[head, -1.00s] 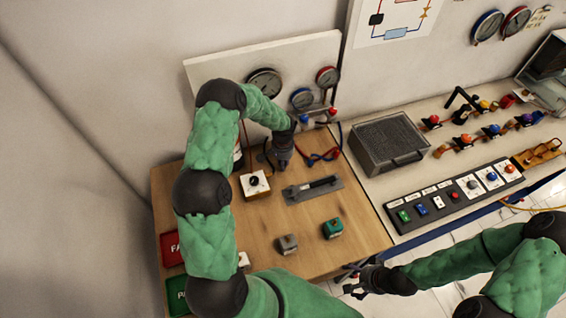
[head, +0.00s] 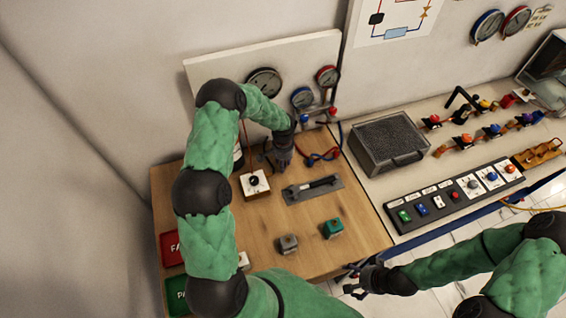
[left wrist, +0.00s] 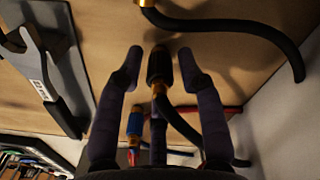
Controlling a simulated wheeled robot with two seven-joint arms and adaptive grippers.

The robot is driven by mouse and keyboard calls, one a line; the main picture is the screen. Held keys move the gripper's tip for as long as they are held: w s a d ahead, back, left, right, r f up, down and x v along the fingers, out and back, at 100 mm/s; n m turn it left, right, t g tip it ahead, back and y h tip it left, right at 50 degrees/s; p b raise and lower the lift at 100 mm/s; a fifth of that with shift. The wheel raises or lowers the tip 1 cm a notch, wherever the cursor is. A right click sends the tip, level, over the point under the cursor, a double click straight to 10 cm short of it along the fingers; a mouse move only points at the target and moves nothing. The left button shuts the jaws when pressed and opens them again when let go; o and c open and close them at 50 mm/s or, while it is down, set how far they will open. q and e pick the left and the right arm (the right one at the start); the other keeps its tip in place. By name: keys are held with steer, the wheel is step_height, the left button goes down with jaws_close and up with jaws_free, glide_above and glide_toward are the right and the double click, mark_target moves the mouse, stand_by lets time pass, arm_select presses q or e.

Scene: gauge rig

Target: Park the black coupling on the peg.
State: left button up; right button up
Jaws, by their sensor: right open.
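The black coupling (left wrist: 158,68), with a brass end and a black hose, shows between the fingers of my left gripper (left wrist: 160,62) in the left wrist view. The fingers are open, with a gap on each side of the coupling. In the head view my left gripper (head: 279,158) is low over the back of the wooden table, and the coupling cannot be made out there. I cannot pick out the peg for sure. My right gripper (head: 360,281) is open and empty at the table's front right edge.
A blue coupling (left wrist: 135,124) hangs near the black one. A grey plate with a wrench-like tool (head: 314,188), a white knob box (head: 254,183), a grey block (head: 288,243) and a green block (head: 333,228) are on the table. A grey box (head: 389,143) stands to the right.

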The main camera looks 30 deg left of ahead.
arm_select(q)
steer(key=o, duration=0.5)
steer(key=shift+o, duration=0.2)
steer(key=shift+r, duration=0.1)
step_height(320, 180, up, 12)
